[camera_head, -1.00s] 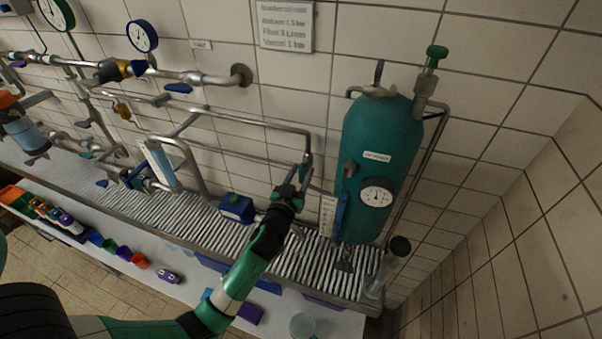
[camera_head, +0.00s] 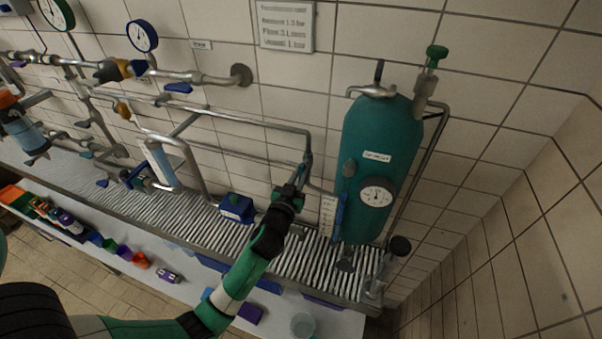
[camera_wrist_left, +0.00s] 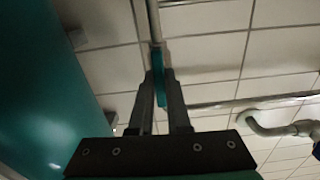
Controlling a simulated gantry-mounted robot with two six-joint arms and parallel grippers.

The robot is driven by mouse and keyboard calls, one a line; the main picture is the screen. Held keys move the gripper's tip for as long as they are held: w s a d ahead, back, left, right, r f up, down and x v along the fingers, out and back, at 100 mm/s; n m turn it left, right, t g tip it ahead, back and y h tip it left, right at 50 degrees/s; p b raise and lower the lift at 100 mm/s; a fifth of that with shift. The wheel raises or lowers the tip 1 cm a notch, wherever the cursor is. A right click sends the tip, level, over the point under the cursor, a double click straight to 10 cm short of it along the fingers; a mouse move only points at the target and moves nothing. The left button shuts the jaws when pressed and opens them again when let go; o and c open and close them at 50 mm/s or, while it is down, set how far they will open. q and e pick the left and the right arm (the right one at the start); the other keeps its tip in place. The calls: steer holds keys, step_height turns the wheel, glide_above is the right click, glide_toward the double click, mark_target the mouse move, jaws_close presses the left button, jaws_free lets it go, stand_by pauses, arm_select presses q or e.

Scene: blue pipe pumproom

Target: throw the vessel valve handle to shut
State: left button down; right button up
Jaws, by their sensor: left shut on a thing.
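The green vessel (camera_head: 362,130) stands upright against the tiled wall, with a round gauge on its front. A pipe (camera_head: 307,152) comes down to the left of it. My left gripper (camera_head: 290,190) is at the lower end of this pipe, left of the vessel. In the left wrist view, a narrow teal valve handle (camera_wrist_left: 157,62) stands between the fingers of the left gripper (camera_wrist_left: 163,78), which are shut on it. The vessel shows as a dark teal surface (camera_wrist_left: 40,90) at the left. My right gripper is not in view.
A ribbed shelf (camera_head: 185,212) runs below the pipes. A lower white shelf holds coloured cups and a clear round container (camera_head: 302,325). The right wall is bare.

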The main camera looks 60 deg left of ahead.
arm_select(q)
steer(key=m, duration=0.4)
steer(key=shift+d+p, duration=0.1)
steer(key=shift+p, duration=0.3)
steer(key=m+p, duration=0.1)
steer(key=m, duration=0.3)
steer(key=shift+w+m, duration=0.1)
steer(key=shift+m, duration=0.2)
steer(key=m+p, duration=0.1)
steer(key=m, duration=0.4)
steer(key=shift+d+f+m+p, duration=0.15)
steer(key=shift+m+p, duration=0.55)
steer(key=shift+m, duration=1.4)
steer(key=c, duration=0.9)
jaws_free()
